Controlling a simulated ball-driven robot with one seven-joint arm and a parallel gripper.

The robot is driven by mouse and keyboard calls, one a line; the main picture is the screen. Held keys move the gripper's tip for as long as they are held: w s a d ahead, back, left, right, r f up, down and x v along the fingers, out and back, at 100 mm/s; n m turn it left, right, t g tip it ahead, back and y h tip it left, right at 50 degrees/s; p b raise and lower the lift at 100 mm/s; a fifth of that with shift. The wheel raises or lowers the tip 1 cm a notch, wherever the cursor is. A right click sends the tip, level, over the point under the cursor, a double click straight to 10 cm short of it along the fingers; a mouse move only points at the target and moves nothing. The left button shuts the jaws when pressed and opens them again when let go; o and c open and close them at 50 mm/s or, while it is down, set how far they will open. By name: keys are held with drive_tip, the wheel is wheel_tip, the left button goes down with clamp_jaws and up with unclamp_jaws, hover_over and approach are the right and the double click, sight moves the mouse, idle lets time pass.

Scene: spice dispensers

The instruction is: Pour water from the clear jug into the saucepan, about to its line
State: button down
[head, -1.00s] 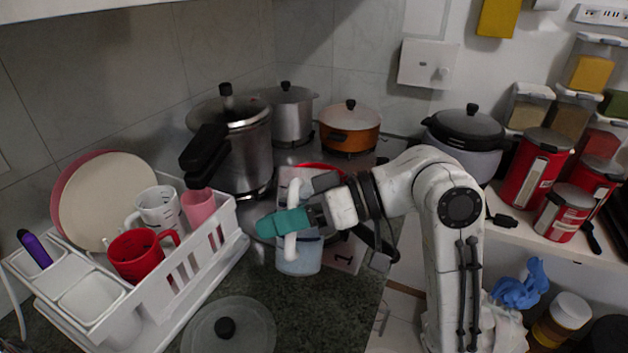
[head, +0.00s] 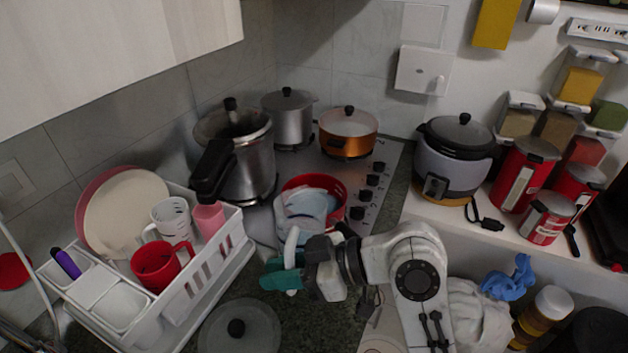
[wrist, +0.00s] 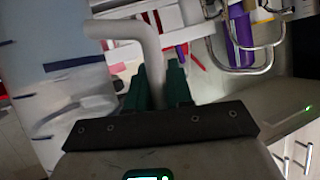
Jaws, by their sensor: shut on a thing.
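The clear jug (head: 306,208) has a white handle and pale bluish contents. It is held up at the near side of the red saucepan (head: 341,190) and overlaps its opening in the head view. The jug looks tipped away from me, towards the saucepan. My gripper (head: 284,277) has teal fingers shut on the white handle. In the wrist view the fingers (wrist: 160,85) grip the handle (wrist: 150,45), and the jug's body (wrist: 55,95) fills the left side. The saucepan's inside is largely hidden by the jug. I cannot make out a stream or the saucepan's line.
A white dish rack (head: 190,300) with cups and plates stands at left. A pressure cooker (head: 240,160), a steel pot (head: 288,120) and an orange pot (head: 348,135) stand behind. A glass lid (head: 240,330) lies in front. A rice cooker (head: 455,165) is at right.

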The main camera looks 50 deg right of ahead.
drive_tip(key=r+p, duration=0.1)
drive_tip(key=p, duration=0.1)
drive_tip(key=r+n+p, duration=0.1)
drive_tip(key=r+p, duration=0.1)
drive_tip(key=p, duration=0.1)
drive_tip(key=shift+s+a+r+t+h, duration=0.2)
drive_tip(key=shift+r+t+h, duration=0.1)
drive_tip(key=shift+h, duration=0.1)
idle(0.4)
